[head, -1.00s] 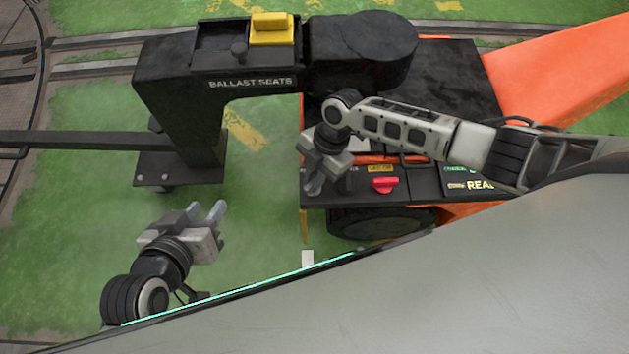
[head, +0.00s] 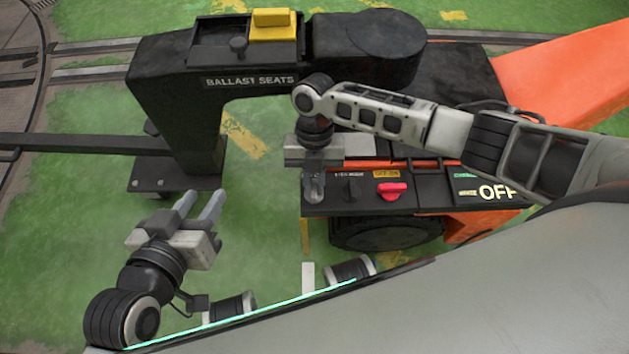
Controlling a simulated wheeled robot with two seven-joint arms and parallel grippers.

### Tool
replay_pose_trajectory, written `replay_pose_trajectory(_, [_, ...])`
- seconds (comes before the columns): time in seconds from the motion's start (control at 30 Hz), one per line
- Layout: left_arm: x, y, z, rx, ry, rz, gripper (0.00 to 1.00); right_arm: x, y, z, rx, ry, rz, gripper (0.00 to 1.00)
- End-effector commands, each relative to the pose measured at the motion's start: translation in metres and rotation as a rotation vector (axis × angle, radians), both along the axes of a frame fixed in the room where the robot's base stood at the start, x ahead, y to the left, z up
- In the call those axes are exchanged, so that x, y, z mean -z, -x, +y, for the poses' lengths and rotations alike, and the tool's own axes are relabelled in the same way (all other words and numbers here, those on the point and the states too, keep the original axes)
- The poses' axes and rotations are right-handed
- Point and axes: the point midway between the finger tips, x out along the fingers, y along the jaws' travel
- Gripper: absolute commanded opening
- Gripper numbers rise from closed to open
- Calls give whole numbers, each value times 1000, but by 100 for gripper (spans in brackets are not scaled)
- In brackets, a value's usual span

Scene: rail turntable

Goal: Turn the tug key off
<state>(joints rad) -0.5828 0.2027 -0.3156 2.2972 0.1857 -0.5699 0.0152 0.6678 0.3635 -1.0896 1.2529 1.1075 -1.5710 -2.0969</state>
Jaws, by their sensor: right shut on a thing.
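The tug's control panel (head: 430,193) is on the near side of the orange and black tug. My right gripper (head: 314,198) points down over the panel's left end, its fingers close together. It is shut on what seems to be the tug key, which the fingers hide. The panel display (head: 495,191) reads "OFF". A red switch (head: 391,191) under a yellow "OFF-ON" label and a dark knob (head: 351,188) sit to the right of the gripper. My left gripper (head: 203,204) is open and empty above the green floor, its fingers apart.
A black arm marked "BALLAST SEATS" (head: 250,81) stands behind, with a yellow block (head: 270,25) on top. A dark tug wheel (head: 385,230) lies below the panel. The green floor (head: 75,220) at the left is clear.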

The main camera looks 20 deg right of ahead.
Motion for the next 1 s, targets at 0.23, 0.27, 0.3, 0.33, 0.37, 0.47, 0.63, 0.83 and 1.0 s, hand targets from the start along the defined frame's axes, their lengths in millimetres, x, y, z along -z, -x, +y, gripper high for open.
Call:
replay_pose_trajectory(0.23, [0,1,-2,2,6,-7,36,0,0,0,-49,2,-2,0])
replay_pose_trajectory(0.27, [0,1,-2,3,6,-8,36,0,0,0,-52,2,-2,0])
replay_pose_trajectory(0.3, [-1,1,-2,3,7,-9,36,0,0,0,-55,2,-2,0])
replay_pose_trajectory(0.33, [-1,1,-2,3,7,-10,36,0,0,0,-56,1,-2,0])
replay_pose_trajectory(0.37, [-1,1,-2,3,7,-10,36,0,0,0,-56,1,-2,0])
replay_pose_trajectory(0.47, [-1,1,-2,4,8,-11,36,0,0,0,-58,1,-2,0])
replay_pose_trajectory(0.63, [-1,1,-2,4,8,-11,36,0,0,0,-58,1,-2,0])
replay_pose_trajectory(0.83, [-1,1,-2,4,7,-10,36,0,0,0,-56,1,-1,35])
replay_pose_trajectory(1.0, [-1,1,-2,3,6,-8,36,0,0,0,-54,1,-1,35])
